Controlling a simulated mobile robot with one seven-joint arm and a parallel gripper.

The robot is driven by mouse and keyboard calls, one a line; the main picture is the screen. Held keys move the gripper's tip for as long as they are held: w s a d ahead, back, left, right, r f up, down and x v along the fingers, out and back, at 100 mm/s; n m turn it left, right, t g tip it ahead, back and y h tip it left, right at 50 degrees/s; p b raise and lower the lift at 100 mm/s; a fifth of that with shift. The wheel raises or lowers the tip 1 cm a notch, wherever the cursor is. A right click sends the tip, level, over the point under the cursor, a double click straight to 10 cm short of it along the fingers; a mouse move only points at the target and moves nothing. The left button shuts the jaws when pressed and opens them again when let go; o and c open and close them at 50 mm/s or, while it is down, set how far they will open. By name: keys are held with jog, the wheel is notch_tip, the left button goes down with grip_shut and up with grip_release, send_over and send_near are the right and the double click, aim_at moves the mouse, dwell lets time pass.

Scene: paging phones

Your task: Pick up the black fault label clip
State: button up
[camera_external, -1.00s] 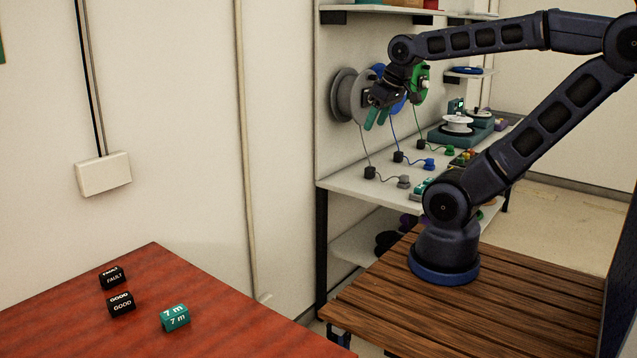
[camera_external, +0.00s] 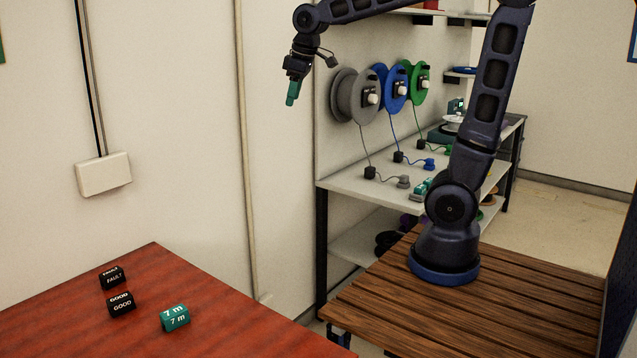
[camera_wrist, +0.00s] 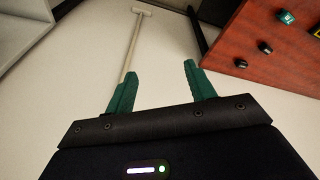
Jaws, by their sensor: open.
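The black fault label clip (camera_external: 113,278) lies on the red-brown table at the lower left, marked FAULT in white. A black GOOD clip (camera_external: 121,304) is just in front of it, and a teal 7 m clip (camera_external: 175,317) is to the right. In the wrist view the fault clip (camera_wrist: 240,63) appears to be the dark block nearest the table's edge; its lettering cannot be read. My gripper (camera_external: 291,94), with teal fingers, is high above and to the right of the clips. It is open and empty in the wrist view (camera_wrist: 160,73).
The red-brown table (camera_external: 230,340) has bare room around the clips. Grey, blue and green reels stand by the wall above a white bench (camera_external: 345,184). A slatted wooden surface (camera_external: 450,320) is at the right. The air between my gripper and the table looks clear.

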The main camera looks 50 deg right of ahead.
jog(key=w+a+f+n+g, duration=0.1)
jog(key=w+a+f+n, duration=0.15)
jog(key=w+a, duration=0.85)
jog(key=n+g, duration=0.2)
jog(key=n, duration=0.8)
send_over(112, 271)
notch_tip(112, 271, down, 27)
jog(key=shift+a+f+h, duration=0.3)
jog(key=shift+a+f, duration=0.05)
jog(key=shift+a, duration=0.1)
notch_tip(112, 271, down, 5)
jog(key=shift+r, duration=0.1)
jog(key=shift+d+f, duration=0.25)
jog(key=shift+f, duration=1.2)
jog(key=shift+d+f, duration=0.2)
jog(key=shift+f, duration=1.2)
jog(key=c, duration=1)
